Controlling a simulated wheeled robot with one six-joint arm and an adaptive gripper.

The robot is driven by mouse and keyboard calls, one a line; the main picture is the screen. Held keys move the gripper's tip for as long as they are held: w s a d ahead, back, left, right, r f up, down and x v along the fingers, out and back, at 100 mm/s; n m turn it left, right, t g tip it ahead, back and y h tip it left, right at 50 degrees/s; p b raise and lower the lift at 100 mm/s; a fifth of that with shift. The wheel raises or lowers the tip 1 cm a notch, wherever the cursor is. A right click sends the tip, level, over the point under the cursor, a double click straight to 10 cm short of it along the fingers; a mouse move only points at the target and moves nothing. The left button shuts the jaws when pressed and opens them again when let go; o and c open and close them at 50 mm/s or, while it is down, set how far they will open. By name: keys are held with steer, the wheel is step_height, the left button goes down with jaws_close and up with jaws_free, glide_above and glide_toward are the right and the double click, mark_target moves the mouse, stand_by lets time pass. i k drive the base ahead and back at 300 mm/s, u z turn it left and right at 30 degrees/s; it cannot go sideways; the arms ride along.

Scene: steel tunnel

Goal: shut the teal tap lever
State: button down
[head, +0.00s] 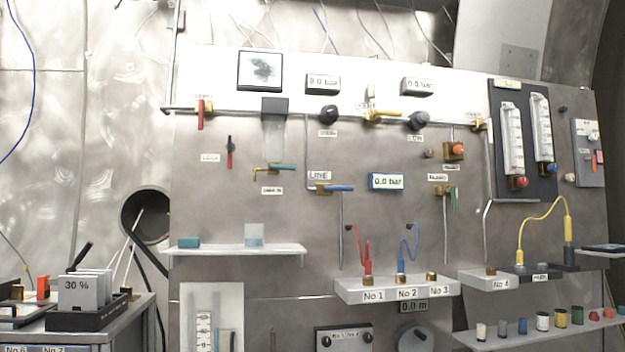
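The teal tap lever (282,167) is on a small brass tap (260,170) on the grey wall panel, left of the middle in the head view. The lever lies about level and points right from the brass body. A small label (272,190) sits just below it, too small to read surely. A clear tube or strip (273,135) hangs above the lever from a dark box. My gripper is not in view.
A blue lever (340,188) on a brass tap labelled LINE is close by, to the lower right. A red lever (200,120) is at upper left. A white shelf (235,251) juts out below, holding a teal block (189,242) and a clear cup (254,235).

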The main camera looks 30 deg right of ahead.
mark_target(273, 166)
steer(key=z, duration=1.9)
steer(key=i, duration=1)
steer(key=u, duration=1.95)
